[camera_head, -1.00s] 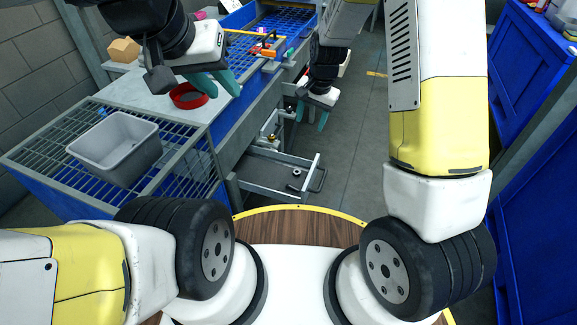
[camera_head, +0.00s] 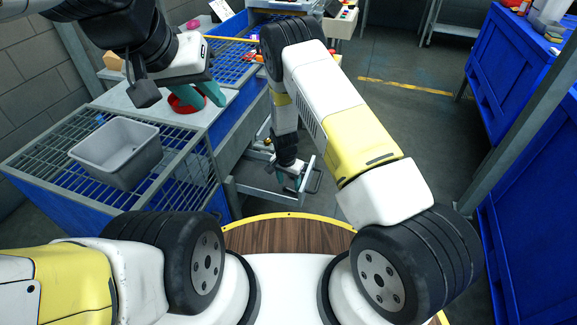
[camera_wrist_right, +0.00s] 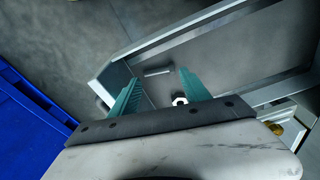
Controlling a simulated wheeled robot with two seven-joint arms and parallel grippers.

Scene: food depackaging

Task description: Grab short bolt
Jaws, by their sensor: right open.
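In the right wrist view a short pale metal rod (camera_wrist_right: 157,71), which looks like the short bolt, lies on the grey floor of an open drawer or tray (camera_wrist_right: 225,62). A small bright hex-shaped metal piece (camera_wrist_right: 180,99) lies closer to the gripper; I cannot tell whether it is a nut or a bolt head. My right gripper (camera_wrist_right: 159,78) is open and empty, its teal fingers on either side of these pieces. In the head view my right gripper (camera_head: 289,184) is over the tray, hiding the small parts.
The tray's metal rim (camera_head: 262,194) surrounds the right gripper closely. A grey bin (camera_head: 118,150) stands on the blue table's grating (camera_head: 60,150). A blue cabinet (camera_head: 540,190) stands right; the floor between is clear.

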